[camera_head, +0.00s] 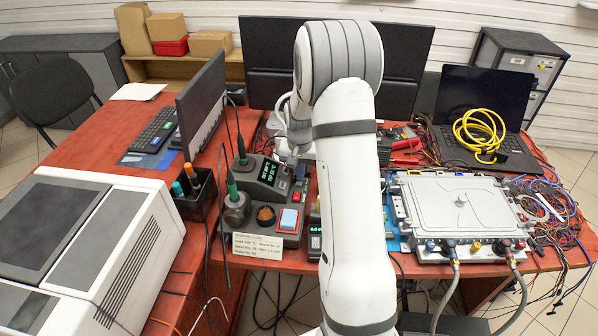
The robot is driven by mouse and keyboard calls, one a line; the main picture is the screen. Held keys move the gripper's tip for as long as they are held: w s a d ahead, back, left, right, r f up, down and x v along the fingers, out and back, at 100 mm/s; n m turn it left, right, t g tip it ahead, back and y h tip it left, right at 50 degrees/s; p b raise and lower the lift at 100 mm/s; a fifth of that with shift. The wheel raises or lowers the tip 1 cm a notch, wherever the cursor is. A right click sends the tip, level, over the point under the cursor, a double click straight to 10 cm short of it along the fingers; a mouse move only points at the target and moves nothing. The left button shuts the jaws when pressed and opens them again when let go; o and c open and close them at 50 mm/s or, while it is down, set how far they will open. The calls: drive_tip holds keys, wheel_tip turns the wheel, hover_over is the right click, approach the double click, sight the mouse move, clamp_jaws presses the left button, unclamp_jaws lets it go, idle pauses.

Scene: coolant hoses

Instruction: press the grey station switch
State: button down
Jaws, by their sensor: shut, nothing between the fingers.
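The soldering station (252,187) is a dark grey unit with a lit green display, left of centre on the red bench. A small red part (297,196) shows near its right edge. I cannot clearly make out a grey switch; the station's back right side is partly covered by my wrist. My gripper (291,158) points down at the station's back right corner, beside the display. It is small in view, shut and empty. I cannot tell whether it touches the station.
Soldering irons in a holder (237,208) and a blue sponge (289,219) sit at the station's front. A monitor (203,105) stands to the left. A grey metal housing (460,205) with hoses lies right of my arm. Loose cables (560,215) crowd the right edge.

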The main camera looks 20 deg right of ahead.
sight(299, 184)
drive_tip(key=shift+s+a+f, duration=0.2)
drive_tip(key=shift+s+a, duration=0.05)
drive_tip(key=shift+s, duration=0.25)
drive_tip(key=shift+s+a+f, duration=0.15)
drive_tip(key=shift+s+a, duration=0.05)
drive_tip(key=shift+s, duration=0.25)
wheel_tip(299, 184, up, 15)
drive_tip(key=p, duration=0.2)
drive_tip(key=shift+f, duration=0.2)
drive_tip(key=shift+a+r, duration=0.1)
drive_tip(key=s+a+r+n, duration=0.2)
drive_tip(key=s+a, duration=0.2)
drive_tip(key=s, duration=0.4)
drive_tip(key=s+a+r+n+t, duration=0.1)
drive_tip(key=s+a, duration=0.3)
drive_tip(key=s, duration=0.5)
drive_tip(key=s+a+r+n+t, duration=0.1)
drive_tip(key=s+a+r+n, duration=0.1)
drive_tip(key=s, duration=0.6)
drive_tip(key=shift+s+a+r+n, duration=0.15)
drive_tip(key=shift+a+r+n, duration=0.2)
drive_tip(key=shift+a+n, duration=0.45)
